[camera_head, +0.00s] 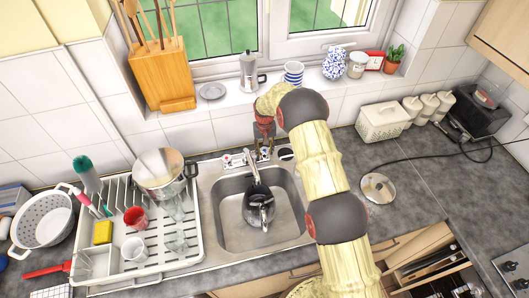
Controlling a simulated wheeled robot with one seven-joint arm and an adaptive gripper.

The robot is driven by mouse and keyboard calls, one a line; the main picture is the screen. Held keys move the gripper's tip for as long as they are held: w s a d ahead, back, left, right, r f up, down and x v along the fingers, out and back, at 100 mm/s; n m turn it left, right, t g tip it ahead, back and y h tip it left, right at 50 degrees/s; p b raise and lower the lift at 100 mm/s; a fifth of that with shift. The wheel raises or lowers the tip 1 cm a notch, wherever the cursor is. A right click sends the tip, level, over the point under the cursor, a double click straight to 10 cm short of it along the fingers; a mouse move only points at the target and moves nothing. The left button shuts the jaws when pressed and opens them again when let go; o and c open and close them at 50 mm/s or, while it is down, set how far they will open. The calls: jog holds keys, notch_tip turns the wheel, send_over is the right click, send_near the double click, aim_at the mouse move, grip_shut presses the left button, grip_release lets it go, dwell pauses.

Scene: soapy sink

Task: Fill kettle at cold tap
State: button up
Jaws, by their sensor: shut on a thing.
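A dark kettle (259,212) sits in the steel sink basin (228,221), below the end of the tap spout (252,172). The tap fitting stands at the back rim of the sink, with a tap part (233,161) showing left of the spout and a dark round part (286,154) to the right. My gripper (265,152) points down at the tap fitting, just right of the spout base, and is shut on part of it. The fingertips are small and partly hidden, so the exact grip is unclear. I cannot tell whether water is running.
A white dish rack (190,262) with a pot (160,172), glasses and cups stands left of the sink. A round metal lid (378,188) lies on the counter to the right. A white basket (381,122) and several canisters stand behind it. A moka pot (248,72) is on the sill.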

aim_at(265, 150)
jog(key=n+b, duration=0.2)
jog(key=n, duration=0.1)
jog(key=shift+f+b, duration=0.1)
jog(key=shift+b, duration=0.3)
jog(key=shift+n+b, duration=0.35)
jog(key=shift+n, duration=0.35)
jog(key=shift+w, duration=0.1)
jog(key=o, duration=1.2)
jog(key=shift+n, duration=0.3)
jog(key=shift+c, duration=0.2)
notch_tip(265, 150, up, 12)
